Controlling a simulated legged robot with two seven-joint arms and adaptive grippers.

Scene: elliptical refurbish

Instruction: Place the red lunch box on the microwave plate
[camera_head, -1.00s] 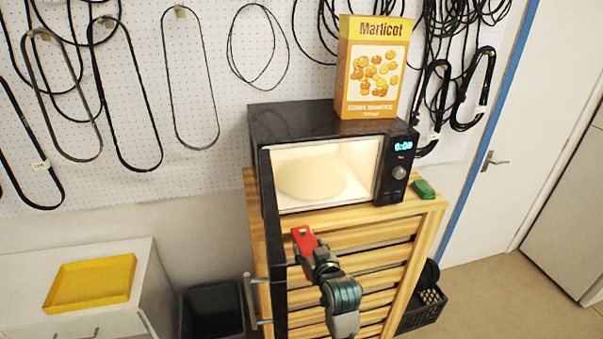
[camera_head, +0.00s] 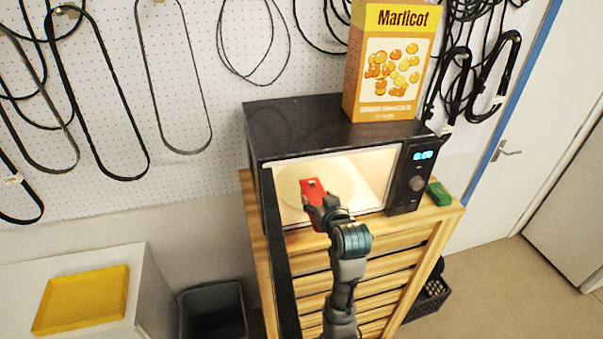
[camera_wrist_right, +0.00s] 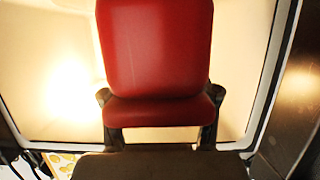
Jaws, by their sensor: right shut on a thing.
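The red lunch box (camera_head: 311,190) is held in my right gripper (camera_head: 321,205), at the open front of the black microwave (camera_head: 320,130). In the right wrist view the lunch box (camera_wrist_right: 156,50) fills the upper middle, with the shut fingers (camera_wrist_right: 160,110) on both its sides. The pale round microwave plate (camera_head: 346,178) lies inside the lit microwave, partly hidden behind the box and gripper. In the head view the box overlaps the plate; whether it touches the plate cannot be told. My left gripper is not in view.
The microwave door (camera_head: 277,250) stands open at the left of the opening. A yellow tray (camera_head: 80,300) is at far left.

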